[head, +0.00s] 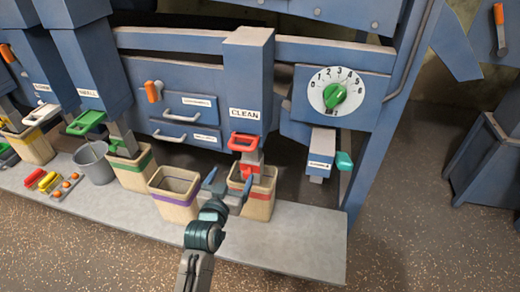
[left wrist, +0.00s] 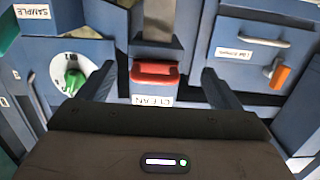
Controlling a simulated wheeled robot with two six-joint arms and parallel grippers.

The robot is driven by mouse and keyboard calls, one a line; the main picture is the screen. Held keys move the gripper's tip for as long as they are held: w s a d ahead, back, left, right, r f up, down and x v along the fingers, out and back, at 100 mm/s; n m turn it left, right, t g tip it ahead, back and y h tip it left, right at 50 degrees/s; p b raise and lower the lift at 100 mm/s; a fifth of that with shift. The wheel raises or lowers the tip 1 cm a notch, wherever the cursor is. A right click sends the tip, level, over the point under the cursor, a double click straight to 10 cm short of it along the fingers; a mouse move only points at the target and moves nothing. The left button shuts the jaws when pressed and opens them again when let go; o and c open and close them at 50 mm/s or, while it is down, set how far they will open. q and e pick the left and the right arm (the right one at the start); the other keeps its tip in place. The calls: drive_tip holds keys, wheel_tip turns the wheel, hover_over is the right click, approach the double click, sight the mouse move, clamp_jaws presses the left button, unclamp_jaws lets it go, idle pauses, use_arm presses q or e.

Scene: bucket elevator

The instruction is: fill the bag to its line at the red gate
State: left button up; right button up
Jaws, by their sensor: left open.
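The red gate (head: 243,142) is a red handle at the foot of the chute marked CLEAN (head: 247,85). It also shows in the left wrist view (left wrist: 155,72), between my finger tips. A tan bag with a red band (head: 259,205) stands below that chute. Its inside and fill level are mostly hidden by the spout parts and my gripper. My left gripper (head: 228,187) is open and empty, in front of and below the red gate, overlapping the bag's left side in the picture. My right gripper is not in view.
A purple-banded bag (head: 176,194) stands just left of my gripper, then a green-banded bag (head: 132,170) and a grey bucket (head: 94,163). A dial with a green knob (head: 334,95) is at the right. The shelf (head: 310,235) is clear at its right end.

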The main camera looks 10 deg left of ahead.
use_arm(q)
drive_tip(key=w+d+r+p, duration=0.1)
drive_tip(key=w+r, duration=0.3)
drive_tip(key=w, duration=0.6)
drive_tip(key=shift+w+t, duration=0.25)
drive_tip(key=shift+t, duration=0.15)
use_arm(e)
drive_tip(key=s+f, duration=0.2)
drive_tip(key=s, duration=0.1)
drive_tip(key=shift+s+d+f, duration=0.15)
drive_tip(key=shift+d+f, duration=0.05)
use_arm(q)
drive_tip(key=shift+c, duration=0.5)
